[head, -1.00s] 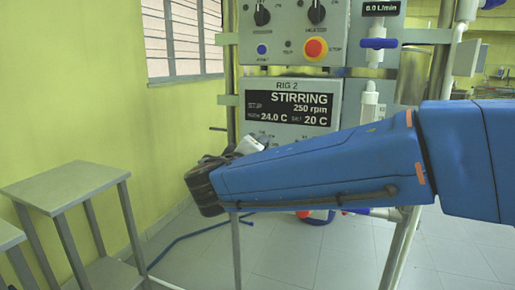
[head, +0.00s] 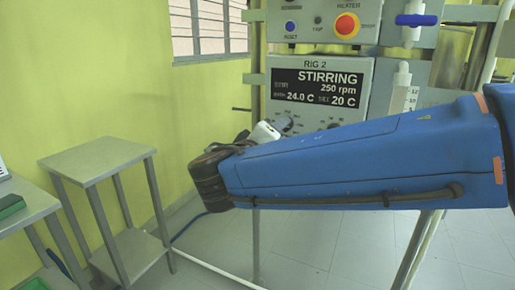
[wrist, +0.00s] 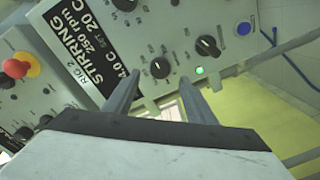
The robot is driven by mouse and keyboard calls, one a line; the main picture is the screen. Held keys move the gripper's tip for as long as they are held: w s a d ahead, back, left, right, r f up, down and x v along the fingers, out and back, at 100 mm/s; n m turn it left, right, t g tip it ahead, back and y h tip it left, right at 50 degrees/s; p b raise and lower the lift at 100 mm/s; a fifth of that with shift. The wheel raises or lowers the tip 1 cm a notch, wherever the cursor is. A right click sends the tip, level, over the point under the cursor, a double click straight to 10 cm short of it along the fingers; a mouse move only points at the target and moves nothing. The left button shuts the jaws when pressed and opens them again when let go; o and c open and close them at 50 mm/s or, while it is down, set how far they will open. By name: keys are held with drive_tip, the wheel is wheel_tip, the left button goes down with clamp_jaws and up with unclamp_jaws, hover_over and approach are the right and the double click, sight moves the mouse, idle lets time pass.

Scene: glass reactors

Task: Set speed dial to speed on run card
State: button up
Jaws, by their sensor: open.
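The Rig 2 control box (head: 360,82) faces me; its display (head: 318,87) reads STIRRING, 250 rpm, 24.0 C, set 20 C. It also shows in the wrist view (wrist: 150,25). Below the display are two black dials; their labels are not readable, so I cannot tell which sets speed. One dial (wrist: 160,68) appears between my open fingertips in the wrist view; contact cannot be told. The other dial (wrist: 207,47) is beyond the right finger. My gripper (wrist: 160,80) is open and empty; in the head view my arm mostly hides it and the dials. No readable run card is in view.
A red stop button (head: 346,26) and blue reset button (head: 291,26) are on the upper panel. A green lamp (wrist: 199,71) is lit near the dials. A blue-handled valve (head: 416,20) is at right.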

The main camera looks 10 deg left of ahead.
drive_tip(key=v, duration=1.1)
drive_tip(key=shift+s, duration=0.1)
drive_tip(key=w+d+f+m+g+h, duration=0.1)
drive_tip(key=d+f+g, duration=0.4)
drive_tip(key=d, duration=0.6)
drive_tip(key=w+d+f+m+g+h, duration=0.1)
drive_tip(key=d+f+g, duration=0.35)
drive_tip(key=d, duration=0.75)
drive_tip(key=s+d+f+m+g+y, duration=0.2)
drive_tip(key=s+d+f+m+y, duration=0.3)
drive_tip(key=s+d+f, duration=0.7)
drive_tip(key=shift+s+f+m+y, duration=0.3)
drive_tip(key=shift+s+f+y, duration=0.9)
drive_tip(key=shift+s+f, duration=0.6)
drive_tip(key=shift+g, duration=0.25)
